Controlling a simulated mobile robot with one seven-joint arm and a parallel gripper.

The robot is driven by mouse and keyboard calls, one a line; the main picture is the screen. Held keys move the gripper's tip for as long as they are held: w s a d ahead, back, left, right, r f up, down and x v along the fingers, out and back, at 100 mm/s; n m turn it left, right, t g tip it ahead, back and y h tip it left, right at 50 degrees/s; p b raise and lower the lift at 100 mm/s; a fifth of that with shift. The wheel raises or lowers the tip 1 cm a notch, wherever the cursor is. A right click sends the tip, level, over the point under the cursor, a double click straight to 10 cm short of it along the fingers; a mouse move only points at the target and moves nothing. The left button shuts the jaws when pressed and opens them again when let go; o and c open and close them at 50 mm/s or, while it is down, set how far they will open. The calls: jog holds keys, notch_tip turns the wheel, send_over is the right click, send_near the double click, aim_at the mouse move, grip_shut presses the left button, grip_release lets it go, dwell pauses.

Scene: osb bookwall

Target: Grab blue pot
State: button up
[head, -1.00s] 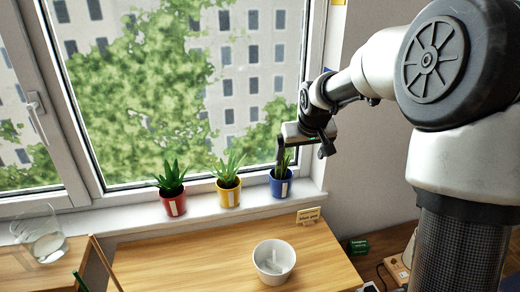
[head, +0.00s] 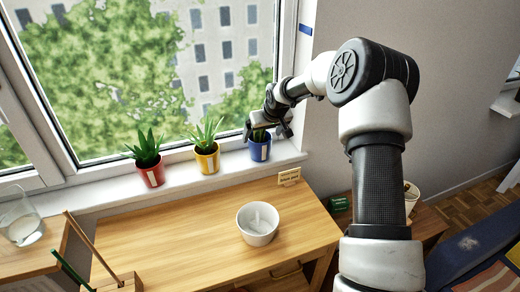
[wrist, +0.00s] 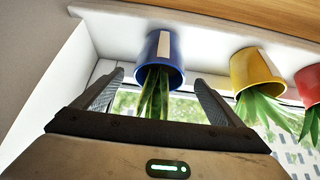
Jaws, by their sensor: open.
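The blue pot (head: 260,147) with a green plant and a white label stands on the windowsill, at the right end of a row of three. My gripper (head: 268,128) is open just above and behind its rim in the head view and hides much of the plant. In the wrist view, which is upside down, the blue pot (wrist: 166,57) lies ahead between the two spread fingers (wrist: 160,88). Its leaves reach down between the fingers. I see no finger clearly touching the pot.
A yellow pot (head: 207,159) and a red pot (head: 151,173) stand to the left on the sill (head: 108,192). Below is a wooden desk (head: 175,240) with a white bowl (head: 257,222) and a small sign (head: 289,177). A glass (head: 20,224) stands far left. The window is close behind.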

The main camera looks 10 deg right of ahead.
aim_at(259, 141)
jog(key=shift+p+x, duration=0.3)
jog(key=shift+x, duration=2.45)
jog(key=shift+w+r, duration=0.1)
jog(key=shift+c, duration=0.3)
jog(key=c, duration=1.4)
